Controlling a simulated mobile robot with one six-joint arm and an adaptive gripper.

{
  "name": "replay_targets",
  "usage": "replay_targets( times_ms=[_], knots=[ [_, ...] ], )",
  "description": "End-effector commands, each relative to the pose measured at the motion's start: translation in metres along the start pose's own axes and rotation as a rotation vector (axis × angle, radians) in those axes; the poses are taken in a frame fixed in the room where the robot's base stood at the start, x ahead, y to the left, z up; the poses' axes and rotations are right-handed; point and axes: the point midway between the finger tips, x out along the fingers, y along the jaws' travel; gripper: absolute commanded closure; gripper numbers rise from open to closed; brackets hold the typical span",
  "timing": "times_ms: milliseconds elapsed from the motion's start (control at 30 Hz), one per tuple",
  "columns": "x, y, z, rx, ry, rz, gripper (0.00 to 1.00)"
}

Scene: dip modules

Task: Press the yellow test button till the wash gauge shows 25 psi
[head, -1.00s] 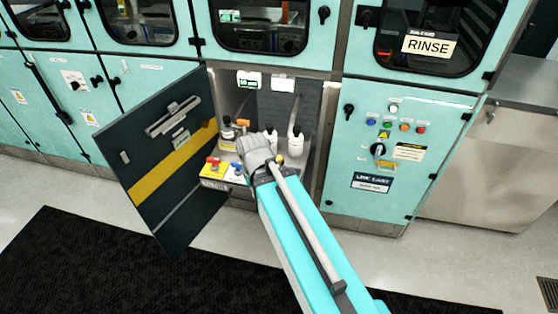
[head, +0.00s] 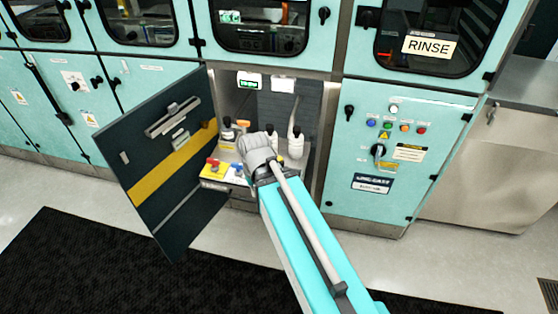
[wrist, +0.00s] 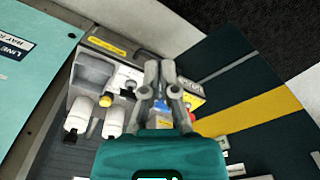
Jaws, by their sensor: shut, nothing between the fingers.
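My gripper (wrist: 160,70) is shut and empty; in the head view (head: 258,148) it reaches into the open lower cabinet. In the wrist view a round yellow knob (wrist: 106,101), which looks like the test button, is left of the fingers, beside white bottles. The fingers look apart from it. In the head view I cannot make it out behind my gripper. Two small displays hang at the top of the cabinet opening: one green-lit (head: 249,81), one pale (head: 283,84). Their readings are too small to read, and I cannot tell which is the wash gauge.
A red knob (head: 213,162) and a blue one (head: 237,168) sit at the cabinet's front left. White bottles (head: 295,146) stand right of my gripper. The dark open door (head: 165,205) bounds the left side. A switch panel (head: 395,150) is on the right.

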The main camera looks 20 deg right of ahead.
Motion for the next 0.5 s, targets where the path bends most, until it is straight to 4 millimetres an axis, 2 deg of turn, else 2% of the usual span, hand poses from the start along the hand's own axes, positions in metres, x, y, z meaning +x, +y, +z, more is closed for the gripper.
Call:
replay_targets(
  times_ms=[267,500],
  knots=[
    [0.023,0.018,-0.056,0.029,0.090,-0.110,1.00],
    [0.041,0.052,-0.123,0.076,0.227,-0.238,1.00]
  ],
)
